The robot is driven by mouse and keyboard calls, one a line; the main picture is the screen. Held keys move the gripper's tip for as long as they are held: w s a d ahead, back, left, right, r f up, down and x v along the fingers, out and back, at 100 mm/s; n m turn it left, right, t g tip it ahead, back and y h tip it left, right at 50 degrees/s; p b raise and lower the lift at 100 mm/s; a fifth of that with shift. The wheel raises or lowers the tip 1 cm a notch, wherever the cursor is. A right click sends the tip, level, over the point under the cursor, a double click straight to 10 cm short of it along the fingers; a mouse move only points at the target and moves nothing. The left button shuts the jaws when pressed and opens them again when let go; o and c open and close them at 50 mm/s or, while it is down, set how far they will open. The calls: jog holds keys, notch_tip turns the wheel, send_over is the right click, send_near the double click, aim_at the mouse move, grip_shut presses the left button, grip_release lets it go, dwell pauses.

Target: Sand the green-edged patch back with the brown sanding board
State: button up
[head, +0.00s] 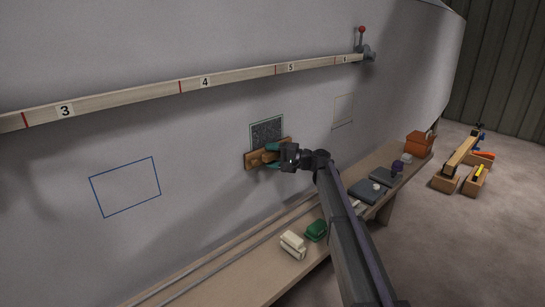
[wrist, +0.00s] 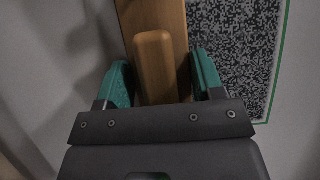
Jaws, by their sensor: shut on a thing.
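The green-edged patch (head: 266,130) is a dark speckled area inside a thin green outline on the grey hull wall. It also shows at the right of the wrist view (wrist: 232,45), with its green line at its right side. The brown sanding board (head: 250,160) lies across the lower part of the patch in the head view. My gripper (head: 273,156), with teal fingers, is shut on the board's handle (wrist: 156,65), which stands between the fingers in the wrist view. The board covers part of the patch. Whether its face touches the hull, I cannot tell.
A blue outline (head: 125,187) is left and a yellow outline (head: 343,111) right on the hull. A numbered batten (head: 230,78) runs above. The bench (head: 245,278) below holds a cream block (head: 292,245), a green block (head: 316,231), grey pads and an orange box (head: 418,145).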

aim_at(262, 145)
jog(key=shift+w+a+r+p, duration=0.1)
jog(key=shift+r+p, duration=4.7)
jog(key=shift+r, duration=0.05)
dwell(0.8)
notch_tip(262, 145, up, 3)
jog(key=p, duration=0.3)
jog(key=shift+r, duration=0.2)
notch_tip(262, 145, down, 10)
jog(key=b, duration=0.9)
jog(key=shift+r, duration=0.1)
